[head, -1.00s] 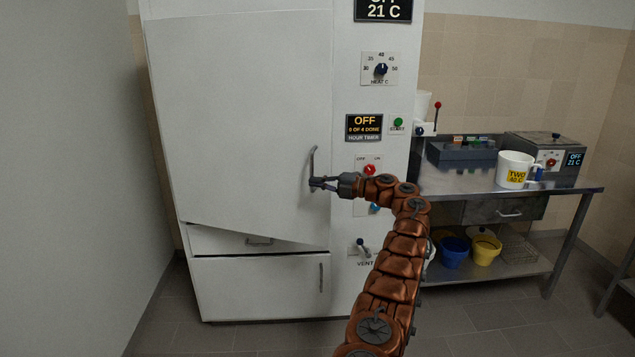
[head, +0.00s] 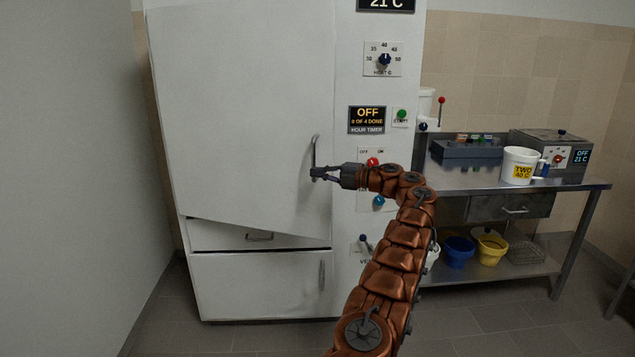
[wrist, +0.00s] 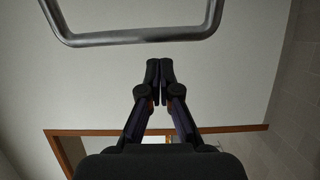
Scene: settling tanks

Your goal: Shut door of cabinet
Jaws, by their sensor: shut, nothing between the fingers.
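The white cabinet door (head: 240,110) fills the left of the head view and stands ajar. Its lower edge slants down to the right, over the lower drawers. Its metal bar handle (head: 315,155) is on the right edge of the door; it also shows across the top of the wrist view (wrist: 140,37). My gripper (head: 314,175) is shut and empty, at the lower end of the handle in the head view. In the wrist view its fingertips (wrist: 160,66) are together in front of the white door face, apart from the bar in the picture. Whether they touch the door I cannot tell.
A control panel with a heat dial (head: 384,60), an hour timer (head: 367,120) and knobs is right of the door. A steel table (head: 560,188) with a mug (head: 519,165) and boxes stands at right. A wall (head: 70,170) is close on the left.

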